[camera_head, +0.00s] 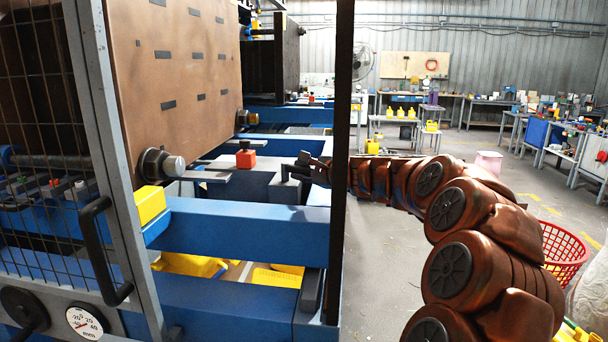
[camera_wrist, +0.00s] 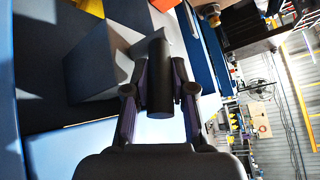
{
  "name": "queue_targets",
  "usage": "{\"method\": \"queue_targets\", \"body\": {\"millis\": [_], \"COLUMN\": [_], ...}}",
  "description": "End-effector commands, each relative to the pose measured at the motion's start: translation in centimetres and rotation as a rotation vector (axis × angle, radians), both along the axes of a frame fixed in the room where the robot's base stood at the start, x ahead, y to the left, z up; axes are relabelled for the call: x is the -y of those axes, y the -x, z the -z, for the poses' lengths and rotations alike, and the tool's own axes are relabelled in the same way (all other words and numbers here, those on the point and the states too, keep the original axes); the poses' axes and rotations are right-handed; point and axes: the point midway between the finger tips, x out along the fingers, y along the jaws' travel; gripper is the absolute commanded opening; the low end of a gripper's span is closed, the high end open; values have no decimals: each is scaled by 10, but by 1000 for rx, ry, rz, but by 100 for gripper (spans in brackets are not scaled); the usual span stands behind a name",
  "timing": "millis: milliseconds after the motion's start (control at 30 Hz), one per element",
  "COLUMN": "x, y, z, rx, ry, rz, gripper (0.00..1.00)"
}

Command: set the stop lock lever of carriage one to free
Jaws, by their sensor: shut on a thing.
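My gripper (camera_head: 300,168) reaches in from the right, past a dark upright post, to the grey block on the blue machine frame. In the wrist view my gripper (camera_wrist: 159,88) has its two fingers closed on either side of a black cylindrical handle (camera_wrist: 159,70), which looks like the stop lock lever. The lever's base and any markings for its settings are hidden or too small to read. In the head view the handle cannot be told apart from my dark fingers. I cannot tell which carriage is number one.
A red block with a black knob (camera_head: 245,158) sits just left of my gripper. A dark post (camera_head: 341,120) stands close beside my arm. A mesh guard door (camera_head: 95,120) and a large tan plate (camera_head: 180,70) fill the left.

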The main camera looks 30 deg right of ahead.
Motion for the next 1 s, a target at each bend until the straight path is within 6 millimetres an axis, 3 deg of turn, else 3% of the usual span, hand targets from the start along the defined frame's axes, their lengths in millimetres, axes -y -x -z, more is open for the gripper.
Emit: {"method": "queue_targets", "body": {"millis": [433,933,967,1000], "x": [-6,-6,-6,-6], "y": [2,3,3,3], "z": [2,2,2,2], "rx": [-3,-3,-3,-3], "ry": [1,1,1,1], "rz": [122,134,134,134], "gripper": [0,0,26,30]}}
